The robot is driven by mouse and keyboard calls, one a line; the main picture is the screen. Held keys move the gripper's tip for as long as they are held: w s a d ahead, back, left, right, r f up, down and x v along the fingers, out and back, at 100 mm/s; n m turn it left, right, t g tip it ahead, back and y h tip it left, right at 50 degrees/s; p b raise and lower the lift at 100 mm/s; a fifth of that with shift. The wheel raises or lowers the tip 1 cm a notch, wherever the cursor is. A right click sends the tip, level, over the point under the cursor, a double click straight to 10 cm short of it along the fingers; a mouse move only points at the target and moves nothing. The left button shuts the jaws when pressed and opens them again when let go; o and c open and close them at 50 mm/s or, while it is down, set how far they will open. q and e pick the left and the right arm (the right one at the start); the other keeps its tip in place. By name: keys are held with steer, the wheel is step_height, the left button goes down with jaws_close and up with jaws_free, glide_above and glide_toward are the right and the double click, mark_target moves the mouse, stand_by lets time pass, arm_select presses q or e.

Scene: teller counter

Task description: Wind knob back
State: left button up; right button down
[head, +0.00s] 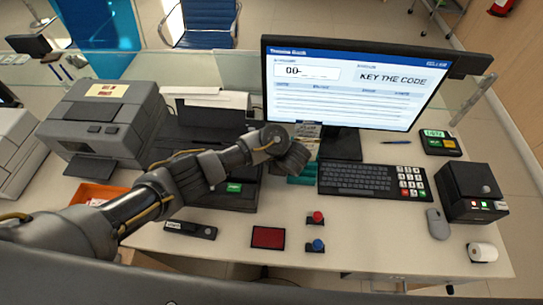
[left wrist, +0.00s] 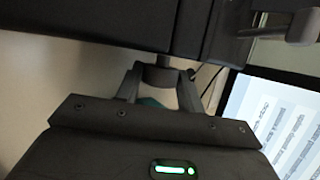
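The dark knob (left wrist: 162,74) sits on the side of a black machine (left wrist: 100,18) in the left wrist view. My left gripper (left wrist: 160,82) has one finger on each side of the knob, and the fingertips appear to touch it. In the head view my left arm reaches across the counter, and my left gripper (head: 302,157) is at the right side of the black printer (head: 212,140). The knob is hidden there behind my gripper and wrist. The knob's turn angle cannot be read. My right gripper is in neither view.
A monitor (head: 365,85) reading "KEY THE CODE" and a keyboard (head: 365,179) stand right of the gripper. A teal object (head: 303,180) lies just below it. Red (head: 316,217) and blue (head: 317,245) buttons and a red pad (head: 268,237) are near the front edge.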

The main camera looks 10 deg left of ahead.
arm_select(q)
steer(key=c, duration=0.4)
steer(key=r+g+p, duration=0.1)
steer(key=p, duration=0.1)
steer(key=shift+p, duration=0.35)
steer(key=shift+w+f+m+g+p, duration=0.15)
steer(key=shift+f+m+g+p, duration=0.15)
steer(key=shift+g+p, duration=0.35)
steer(key=shift+f+g, duration=0.1)
steer(key=shift+g, duration=0.15)
steer(key=o, duration=1)
steer(key=shift+c, duration=0.2)
